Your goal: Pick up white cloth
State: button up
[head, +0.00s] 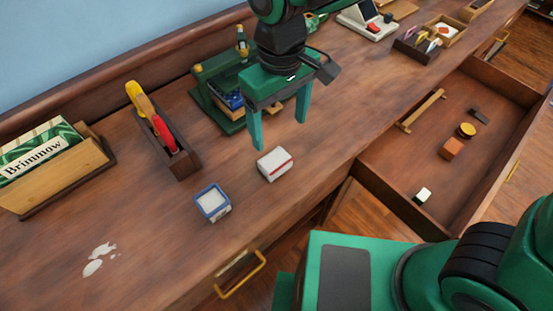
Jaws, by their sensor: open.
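A white folded block with a red stripe (275,164), which looks like the white cloth, lies on the wooden desktop near its middle. My gripper (279,133) hangs above the desk with its two green fingers pointing down, spread apart and empty. In the picture the fingertips are just above the white cloth, and they do not touch it. I cannot tell the exact height of the fingertips over the desk.
A blue-edged white square container (212,203) stands left of the cloth. White spill marks (98,261) lie at the lower left. A dark holder (176,160) and a green rack (212,98) stand behind. An open drawer (400,180) juts out at the right.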

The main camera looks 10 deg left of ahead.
aim_at(275, 159)
jog(key=f, duration=0.3)
jog(key=s+f, duration=0.1)
jog(key=f, duration=0.3)
jog(key=a+f, duration=0.1)
jog(key=f, duration=0.3)
jog(key=shift+s, duration=0.15)
jog(key=shift+d, duration=0.1)
jog(key=shift+c, duration=0.3)
jog(key=c, duration=1.2)
